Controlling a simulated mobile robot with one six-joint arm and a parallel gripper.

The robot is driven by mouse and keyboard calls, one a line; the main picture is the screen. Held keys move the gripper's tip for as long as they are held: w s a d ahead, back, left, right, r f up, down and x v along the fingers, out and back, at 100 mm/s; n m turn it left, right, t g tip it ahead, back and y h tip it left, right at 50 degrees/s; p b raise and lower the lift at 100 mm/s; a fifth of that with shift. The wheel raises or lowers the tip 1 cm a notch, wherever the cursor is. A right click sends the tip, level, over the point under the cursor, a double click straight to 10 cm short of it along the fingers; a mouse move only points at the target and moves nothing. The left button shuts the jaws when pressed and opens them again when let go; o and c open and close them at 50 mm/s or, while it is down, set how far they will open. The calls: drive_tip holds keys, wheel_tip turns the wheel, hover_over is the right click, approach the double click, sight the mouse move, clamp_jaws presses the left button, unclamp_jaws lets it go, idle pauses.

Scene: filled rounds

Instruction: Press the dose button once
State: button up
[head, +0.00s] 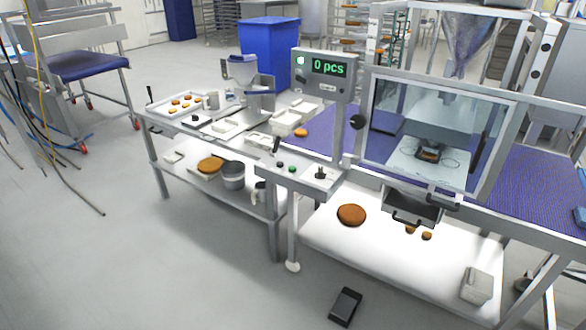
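No label marks a dose button legibly. A control panel (305,182) at the front of the conveyor carries a green button (292,169), a dark button (279,164) and a black knob (320,173) on a white plate. A small white box with a black top (195,120) lies on the left table, near the hopper machine (240,72); I cannot tell which control is the dose button. A display (329,68) above the panel reads "0 pcs". My gripper is not in view.
A clear guarded enclosure (440,125) stands over the purple conveyor (540,185). The left table (170,128) holds trays and a scale-like machine. A black pedal (345,306) lies on the floor in front. The grey floor (150,270) at the front left is mostly clear.

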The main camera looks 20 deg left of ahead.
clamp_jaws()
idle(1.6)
